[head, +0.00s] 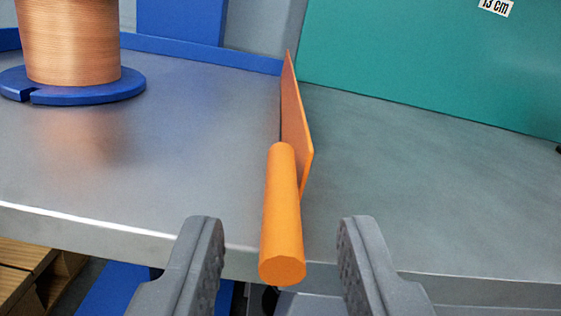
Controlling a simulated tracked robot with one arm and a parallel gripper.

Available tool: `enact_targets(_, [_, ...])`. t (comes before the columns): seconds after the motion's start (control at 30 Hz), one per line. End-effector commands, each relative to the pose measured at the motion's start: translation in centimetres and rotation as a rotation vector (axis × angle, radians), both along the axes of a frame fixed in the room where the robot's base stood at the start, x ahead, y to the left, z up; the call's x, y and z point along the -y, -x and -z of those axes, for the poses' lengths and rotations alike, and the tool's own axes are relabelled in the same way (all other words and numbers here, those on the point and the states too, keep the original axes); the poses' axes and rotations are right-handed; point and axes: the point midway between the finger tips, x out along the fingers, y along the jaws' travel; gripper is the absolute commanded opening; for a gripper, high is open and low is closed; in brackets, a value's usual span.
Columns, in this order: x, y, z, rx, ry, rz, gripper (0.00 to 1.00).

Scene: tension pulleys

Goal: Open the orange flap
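The orange flap (298,135) stands upright on the metal tabletop and shows nearly edge-on in the head view. Its thick orange handle (283,215) points toward me and reaches past the table's front edge. My gripper (282,235) is open, with one grey finger to the left of the handle and one to the right. There is a visible gap on both sides, so neither finger appears to touch it. The far side of the flap is mostly hidden.
A copper-coloured spool (70,40) on a blue round base (75,88) stands at the left. A teal panel (440,55) closes off the back right. A blue rim (200,52) runs along the back left. The grey tabletop (400,170) right of the flap is clear.

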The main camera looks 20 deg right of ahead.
Motion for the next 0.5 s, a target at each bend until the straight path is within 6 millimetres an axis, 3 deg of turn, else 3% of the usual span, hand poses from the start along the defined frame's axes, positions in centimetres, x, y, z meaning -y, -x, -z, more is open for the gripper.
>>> enact_targets(0.2, [0.7, -2.0, 0.0, 0.003, 0.000, 0.001, 0.34])
enact_targets(0.5, [0.9, -2.8, -0.1, 0.002, 0.000, 0.000, 0.34])
